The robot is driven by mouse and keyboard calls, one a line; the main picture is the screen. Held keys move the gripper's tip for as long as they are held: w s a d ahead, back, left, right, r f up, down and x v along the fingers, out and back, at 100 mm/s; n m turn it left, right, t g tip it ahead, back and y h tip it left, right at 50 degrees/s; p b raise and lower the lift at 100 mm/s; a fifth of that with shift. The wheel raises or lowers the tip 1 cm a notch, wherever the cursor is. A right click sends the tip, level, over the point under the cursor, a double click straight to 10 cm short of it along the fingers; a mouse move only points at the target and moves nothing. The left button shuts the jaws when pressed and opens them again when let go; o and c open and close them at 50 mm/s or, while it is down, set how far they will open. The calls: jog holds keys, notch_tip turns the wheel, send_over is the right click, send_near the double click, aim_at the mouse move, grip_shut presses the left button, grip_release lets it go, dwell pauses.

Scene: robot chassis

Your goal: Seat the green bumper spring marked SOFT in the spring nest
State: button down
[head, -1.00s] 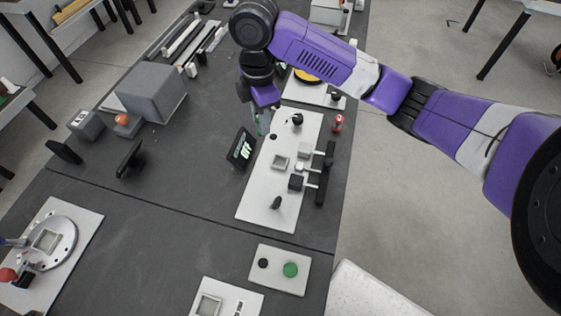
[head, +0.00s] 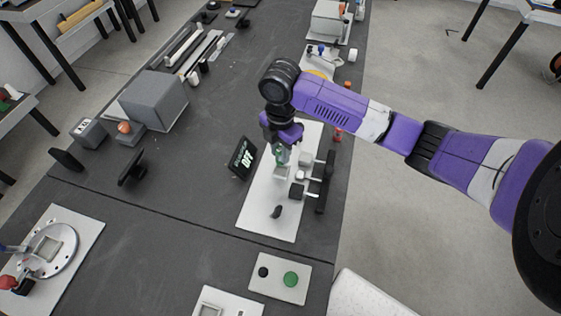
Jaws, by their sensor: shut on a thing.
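My gripper (head: 280,148) is above the white fixture plate (head: 262,215), pointing down. It is shut on a small green piece, the green spring (head: 280,157), which is largely hidden between the fingers; no SOFT marking can be read. The small square pale nest (head: 281,173) on the plate is right below the gripper. The spring's lower end overlaps the nest's far side in this view, and I cannot tell whether they touch.
Black clamps with pale blocks (head: 300,175) stand just right of the nest. A dark knob (head: 277,211) stands nearer. A display reading OFF (head: 242,158) is to the left. A panel with a green button (head: 290,279) lies in front.

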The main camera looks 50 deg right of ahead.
jog(key=shift+f, duration=2.95)
jog(key=shift+f, duration=0.15)
jog(key=c, duration=1.1)
grip_release()
